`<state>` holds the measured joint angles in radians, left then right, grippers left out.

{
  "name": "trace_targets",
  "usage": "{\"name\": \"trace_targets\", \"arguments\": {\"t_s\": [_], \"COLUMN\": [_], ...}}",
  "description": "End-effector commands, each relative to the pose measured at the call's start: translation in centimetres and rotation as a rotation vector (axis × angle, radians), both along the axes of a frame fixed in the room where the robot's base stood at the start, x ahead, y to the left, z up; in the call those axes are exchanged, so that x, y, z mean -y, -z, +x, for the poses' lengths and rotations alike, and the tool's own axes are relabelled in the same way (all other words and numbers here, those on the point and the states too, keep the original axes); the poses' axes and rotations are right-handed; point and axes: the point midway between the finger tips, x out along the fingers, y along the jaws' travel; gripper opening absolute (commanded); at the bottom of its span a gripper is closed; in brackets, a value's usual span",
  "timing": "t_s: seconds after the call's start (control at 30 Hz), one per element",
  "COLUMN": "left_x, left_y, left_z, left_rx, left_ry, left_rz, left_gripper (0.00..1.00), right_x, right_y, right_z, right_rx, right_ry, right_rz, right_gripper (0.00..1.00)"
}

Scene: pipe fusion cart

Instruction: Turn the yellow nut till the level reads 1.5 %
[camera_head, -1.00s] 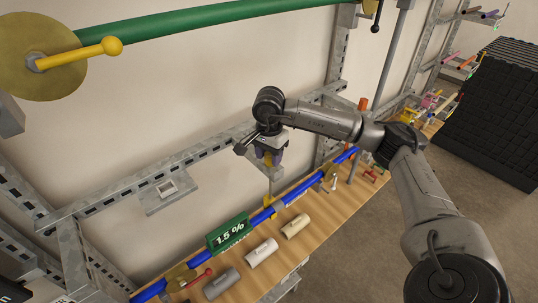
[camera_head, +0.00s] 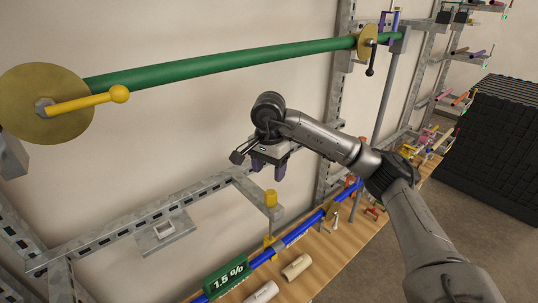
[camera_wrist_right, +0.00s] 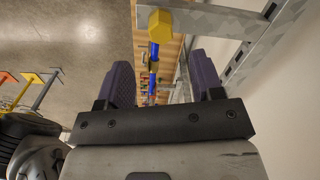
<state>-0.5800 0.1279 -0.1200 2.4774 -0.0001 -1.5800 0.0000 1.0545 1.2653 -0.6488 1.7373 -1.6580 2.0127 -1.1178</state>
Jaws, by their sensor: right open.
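The yellow nut (camera_head: 270,198) sits on top of a grey bracket end, above the blue pipe (camera_head: 297,232). It also shows at the top of the right wrist view (camera_wrist_right: 160,25). My right gripper (camera_head: 268,172) is open and empty, above the nut and apart from it. Its two purple fingers (camera_wrist_right: 163,78) are spread in the right wrist view, with the nut beyond their tips. The green level (camera_head: 225,278) rests along the blue pipe and reads 1.5 %. My left gripper is not in view.
A wooden bench (camera_head: 335,262) runs below the pipe and carries pale pipe pieces (camera_head: 296,267). A green pipe (camera_head: 230,64) with a yellow-handled disc (camera_head: 45,104) crosses above. Grey metal framing (camera_head: 130,222) stands close to the gripper. Black stacked crates (camera_head: 490,130) are at the right.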

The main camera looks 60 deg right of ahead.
Motion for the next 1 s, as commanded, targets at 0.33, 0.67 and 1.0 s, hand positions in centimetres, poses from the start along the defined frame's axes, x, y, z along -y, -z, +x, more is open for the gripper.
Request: {"name": "trace_targets", "arguments": {"t_s": [0.33, 0.67, 1.0], "left_x": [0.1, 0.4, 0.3], "left_y": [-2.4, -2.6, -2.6], "left_z": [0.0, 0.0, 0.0], "left_rx": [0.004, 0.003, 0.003], "left_ry": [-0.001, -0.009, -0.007], "left_rz": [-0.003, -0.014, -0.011], "left_gripper": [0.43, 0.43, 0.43], "right_x": [0.0, 0.0, 0.0], "right_y": [-3.9, -4.4, -4.3], "right_z": [0.0, 0.0, 0.0], "right_rx": [0.002, 0.001, 0.001], "right_ry": [0.001, 0.001, 0.001], "right_rz": [0.001, 0.000, 0.000], "right_gripper": [0.61, 0.61, 0.61]}}
